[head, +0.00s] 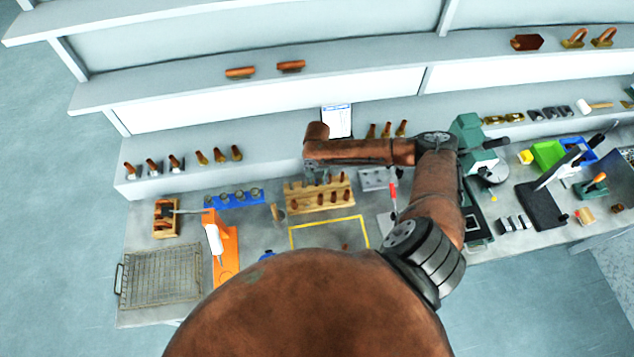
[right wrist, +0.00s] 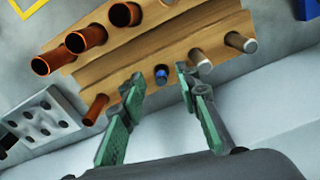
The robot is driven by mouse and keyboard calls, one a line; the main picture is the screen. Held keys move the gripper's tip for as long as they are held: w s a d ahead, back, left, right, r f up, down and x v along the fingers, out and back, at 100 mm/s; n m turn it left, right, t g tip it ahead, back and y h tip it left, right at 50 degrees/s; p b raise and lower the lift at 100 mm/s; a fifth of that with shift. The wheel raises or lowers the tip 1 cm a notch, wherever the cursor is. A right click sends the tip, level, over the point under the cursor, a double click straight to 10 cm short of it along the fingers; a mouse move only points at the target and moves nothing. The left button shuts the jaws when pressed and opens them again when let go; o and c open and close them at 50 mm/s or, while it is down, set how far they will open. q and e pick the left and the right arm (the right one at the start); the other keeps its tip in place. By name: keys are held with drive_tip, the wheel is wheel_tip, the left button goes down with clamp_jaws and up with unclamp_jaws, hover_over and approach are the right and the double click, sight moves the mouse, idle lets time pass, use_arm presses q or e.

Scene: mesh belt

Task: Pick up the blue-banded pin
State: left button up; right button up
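The blue-banded pin (right wrist: 162,74) stands in a hole of the wooden rack (right wrist: 132,52) in the right wrist view. It is small and dark, with a blue band near its top. My right gripper (right wrist: 160,79) is open, its green-padded fingertips on either side of the pin in the picture. I cannot tell whether they touch it or how far above it they are. In the head view my right gripper (head: 318,177) is over the rack's back left part, and the pin cannot be made out there. My left gripper is not in view.
Copper tubes (right wrist: 86,40) and silver-topped pins (right wrist: 200,58) stand in the same rack. A grey holed block (right wrist: 42,120) lies beside it. A yellow-outlined area (head: 328,222) is in front. A shelf (head: 270,150) runs behind the bench.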

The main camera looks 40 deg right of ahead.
drive_tip(key=shift+w, duration=0.1)
drive_tip(key=shift+c, duration=0.8)
clamp_jaws()
